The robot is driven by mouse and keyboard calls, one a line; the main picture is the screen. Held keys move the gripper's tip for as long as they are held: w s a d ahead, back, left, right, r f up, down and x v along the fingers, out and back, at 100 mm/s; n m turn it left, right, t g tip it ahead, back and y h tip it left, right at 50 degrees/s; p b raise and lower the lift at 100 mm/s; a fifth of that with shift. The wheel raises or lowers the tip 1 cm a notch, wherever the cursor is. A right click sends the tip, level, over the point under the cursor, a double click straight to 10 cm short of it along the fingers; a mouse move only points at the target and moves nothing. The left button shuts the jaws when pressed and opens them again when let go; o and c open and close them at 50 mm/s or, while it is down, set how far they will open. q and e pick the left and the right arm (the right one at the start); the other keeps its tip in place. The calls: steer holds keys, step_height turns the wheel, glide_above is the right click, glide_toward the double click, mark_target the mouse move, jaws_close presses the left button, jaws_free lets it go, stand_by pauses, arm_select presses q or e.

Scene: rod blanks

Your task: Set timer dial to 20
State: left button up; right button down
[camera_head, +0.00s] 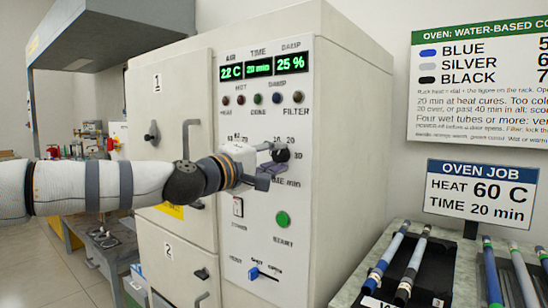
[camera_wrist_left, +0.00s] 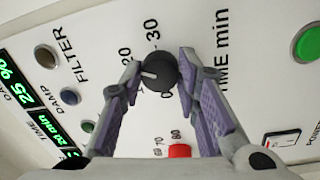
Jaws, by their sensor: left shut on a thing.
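The black timer dial (camera_head: 281,156) is on the white oven panel (camera_head: 300,190), above the words "TIME min". In the left wrist view the dial (camera_wrist_left: 160,72) has a white pointer line towards the left, near the 20 mark. My left gripper (camera_head: 272,162) is shut on the dial, with one purple-padded finger on each side; its fingertips also show in the wrist view (camera_wrist_left: 163,68). The time display (camera_head: 259,67) reads 20 min, between 22 C and 25 %. My right gripper is not in view.
A red knob (camera_wrist_left: 179,151) lies below the fingers in the wrist view. The green start button (camera_head: 283,219), power switch (camera_head: 238,207) and blue slider (camera_head: 253,273) are lower on the panel. The job sign (camera_head: 483,191) reads 60 C, 20 min. Rods lie at right.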

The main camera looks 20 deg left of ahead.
arm_select(q)
steer(key=shift+m, duration=0.3)
stand_by(0.4)
steer(key=o, duration=1.2)
steer(key=shift+c, duration=0.2)
steer(key=shift+s, duration=0.1)
steer(key=v, duration=1.1)
steer(key=shift+s, duration=0.35)
steer(key=shift+a+f, duration=0.1)
steer(key=shift+a, duration=0.05)
